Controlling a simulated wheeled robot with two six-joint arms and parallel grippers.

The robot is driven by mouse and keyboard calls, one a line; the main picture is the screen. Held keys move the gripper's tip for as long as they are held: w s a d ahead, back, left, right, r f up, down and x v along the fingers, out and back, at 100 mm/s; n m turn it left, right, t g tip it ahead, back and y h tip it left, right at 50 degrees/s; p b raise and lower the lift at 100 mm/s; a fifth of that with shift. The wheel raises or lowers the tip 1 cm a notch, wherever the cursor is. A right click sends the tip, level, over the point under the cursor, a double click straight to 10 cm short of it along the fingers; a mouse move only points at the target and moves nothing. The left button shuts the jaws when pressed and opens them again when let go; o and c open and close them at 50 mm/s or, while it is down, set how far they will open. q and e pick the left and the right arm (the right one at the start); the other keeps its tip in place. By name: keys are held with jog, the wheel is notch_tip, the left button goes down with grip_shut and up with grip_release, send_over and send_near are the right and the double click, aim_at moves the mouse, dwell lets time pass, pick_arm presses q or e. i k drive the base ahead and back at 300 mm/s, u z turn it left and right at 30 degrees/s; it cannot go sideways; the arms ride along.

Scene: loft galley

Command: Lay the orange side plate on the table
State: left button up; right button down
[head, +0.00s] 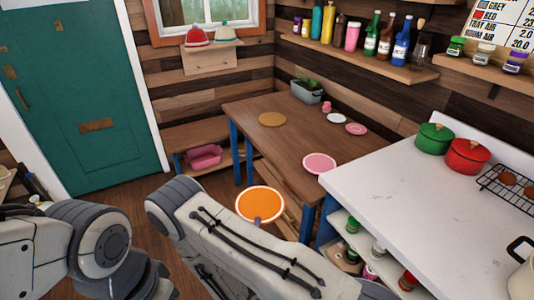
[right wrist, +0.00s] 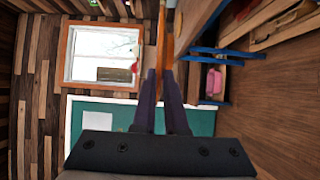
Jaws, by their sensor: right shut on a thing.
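The orange side plate (head: 260,202) with a pale rim is in the air in front of the wooden table (head: 265,143), below the tabletop's near edge in the picture. My right gripper (head: 257,220) is shut on the plate's near rim; my forearm hides part of the gripper. In the right wrist view the plate (right wrist: 162,38) shows edge-on as a thin orange strip between the fingertips (right wrist: 159,74). My left arm comes in at the lower left, but its gripper is not visible.
The table carries a tan round mat (head: 272,119), a pink plate (head: 319,163), smaller pink and white dishes (head: 355,129) and a planter (head: 308,92). Its middle is clear. A white counter (head: 420,190) with green and red pots stands to the right.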

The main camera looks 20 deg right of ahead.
aim_at(295, 146)
jog(key=i, duration=1.65)
